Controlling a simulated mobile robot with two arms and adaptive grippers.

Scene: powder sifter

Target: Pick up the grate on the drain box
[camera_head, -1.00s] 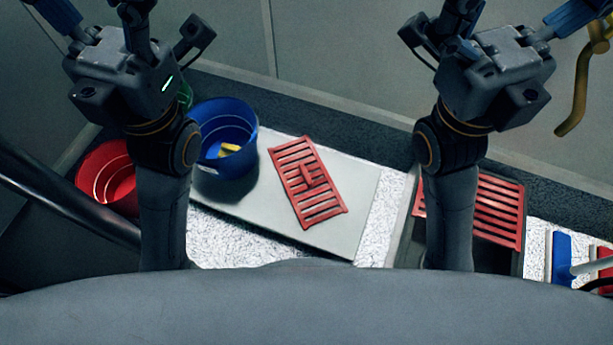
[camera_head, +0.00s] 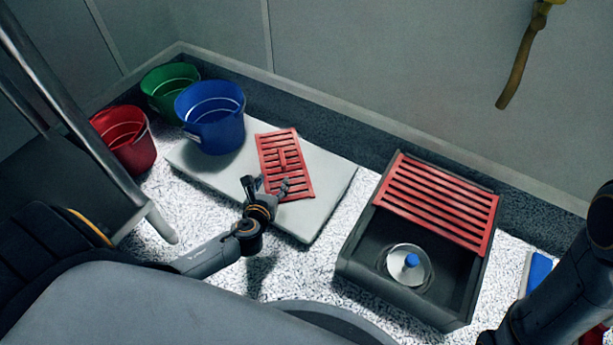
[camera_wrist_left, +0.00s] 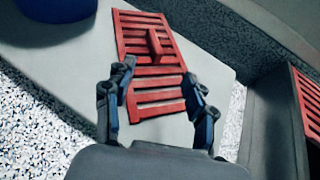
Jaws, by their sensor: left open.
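A red slotted grate with a raised middle handle (camera_head: 279,152) lies flat on a pale grey slab (camera_head: 325,215). My left gripper (camera_head: 267,185) is open and empty at the grate's near end. In the left wrist view, its two fingers (camera_wrist_left: 157,80) stand apart on either side of the grate's near part, and the handle (camera_wrist_left: 154,46) is farther off between them. I cannot tell whether they touch the grate. A second red grate (camera_head: 438,203) covers the back half of a dark drain box (camera_head: 365,235). My right gripper is out of view.
Blue (camera_head: 212,125), green (camera_head: 165,85) and red (camera_head: 125,145) buckets stand at the left. A round drain with a blue top (camera_head: 411,260) shows in the box's open front. A yellow hose (camera_head: 522,65) hangs at the wall. White speckled floor separates slab and box.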

